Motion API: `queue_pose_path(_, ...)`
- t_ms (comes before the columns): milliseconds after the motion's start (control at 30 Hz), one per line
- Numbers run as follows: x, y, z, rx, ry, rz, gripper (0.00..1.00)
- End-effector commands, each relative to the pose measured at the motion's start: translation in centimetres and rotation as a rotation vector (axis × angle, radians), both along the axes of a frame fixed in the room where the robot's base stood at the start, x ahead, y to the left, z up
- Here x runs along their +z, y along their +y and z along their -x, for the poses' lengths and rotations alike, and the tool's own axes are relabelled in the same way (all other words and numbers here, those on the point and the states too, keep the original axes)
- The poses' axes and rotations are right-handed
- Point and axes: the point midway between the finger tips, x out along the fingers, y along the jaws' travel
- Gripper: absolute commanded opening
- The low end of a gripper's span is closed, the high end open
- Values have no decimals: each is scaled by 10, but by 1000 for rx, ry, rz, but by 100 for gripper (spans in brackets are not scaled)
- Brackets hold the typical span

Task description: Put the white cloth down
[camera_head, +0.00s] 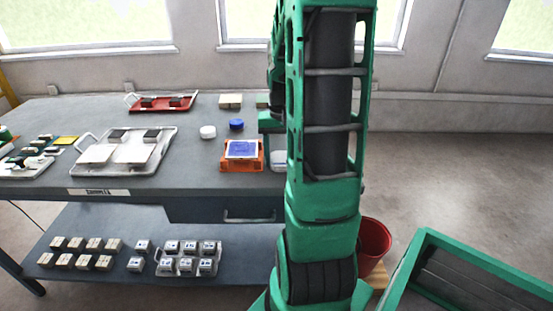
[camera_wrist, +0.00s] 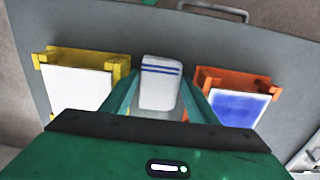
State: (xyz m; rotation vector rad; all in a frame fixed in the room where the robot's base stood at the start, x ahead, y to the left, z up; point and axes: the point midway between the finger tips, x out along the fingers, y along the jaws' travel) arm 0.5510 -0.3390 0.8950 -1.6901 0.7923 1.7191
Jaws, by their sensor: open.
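The white cloth (camera_wrist: 160,84) with two blue stripes lies between the two green fingers of my gripper (camera_wrist: 160,102) in the wrist view. The fingers are open, one on each side of it. I cannot tell whether they touch it or how its underside rests. In the camera_head view my green arm hides the fingertips, and I cannot make out the cloth clearly there.
An orange holder (camera_wrist: 209,82) with a blue and white panel stands right of the cloth, and a yellow holder (camera_wrist: 122,75) with a white panel left. The grey table (camera_head: 200,178) also bears a white tray (camera_head: 84,172) and a red tray (camera_head: 180,105). A red bucket (camera_head: 374,240) stands beside my arm.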

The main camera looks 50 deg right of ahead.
Motion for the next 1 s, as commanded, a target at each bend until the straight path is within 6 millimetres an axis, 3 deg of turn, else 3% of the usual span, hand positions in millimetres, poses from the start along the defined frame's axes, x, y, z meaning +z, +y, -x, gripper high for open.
queue_pose_path(400,88,0,-2,5,-12,7,55)
queue_pose_path(733,119,5,0,11,-11,6,55)
queue_pose_path(867,121,32,13,51,-9,11,55)
queue_pose_path(1000,116,80,44,129,-9,16,55)
